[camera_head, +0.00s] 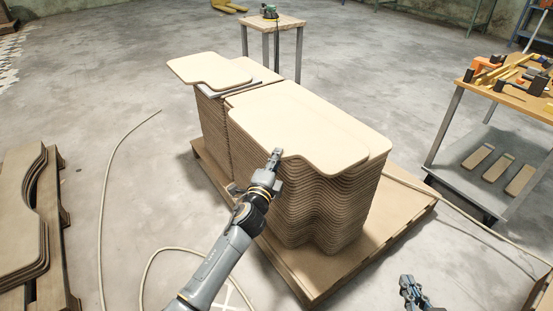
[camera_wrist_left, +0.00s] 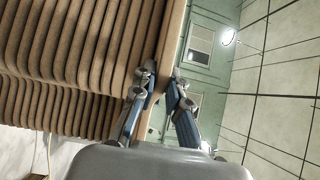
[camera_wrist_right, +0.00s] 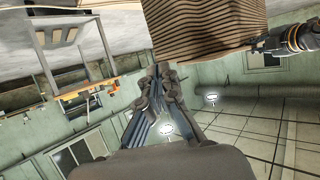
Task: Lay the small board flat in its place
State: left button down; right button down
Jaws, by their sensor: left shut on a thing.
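The small board (camera_head: 210,69) is pale, with a curved outline. In the head view it lies on top of the smaller stack (camera_head: 213,117), turned and sticking out past the stack's left side. My left gripper (camera_head: 277,156) is at the near edge of the large top board (camera_head: 300,125) on the bigger stack. Its fingers are shut on that board's edge, also seen in the left wrist view (camera_wrist_left: 163,80). The small board is apart from both grippers. My right gripper (camera_head: 410,287) is low at the right, away from the stacks, its fingertips close together and empty in its wrist view (camera_wrist_right: 161,75).
Both stacks stand on a wooden pallet (camera_head: 405,221). A small table (camera_head: 275,22) with a green tool stands behind. A tool bench (camera_head: 525,98) is at the right. More boards (camera_head: 20,225) lie at the left. A cable (camera_head: 103,200) crosses the otherwise open floor.

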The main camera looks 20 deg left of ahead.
pick_arm(q)
jog(key=shift+r, duration=0.1)
pick_arm(e)
jog(key=shift+w+a+r, duration=0.1)
jog(key=shift+w+r, duration=0.15)
jog(key=shift+r, duration=0.2)
pick_arm(q)
jog(key=c, duration=1.4)
grip_release()
jog(key=shift+f, duration=0.3)
pick_arm(e)
jog(key=shift+w+a+r+t, duration=0.15)
jog(key=shift+r+t, duration=0.35)
pick_arm(q)
jog(key=shift+s, duration=0.15)
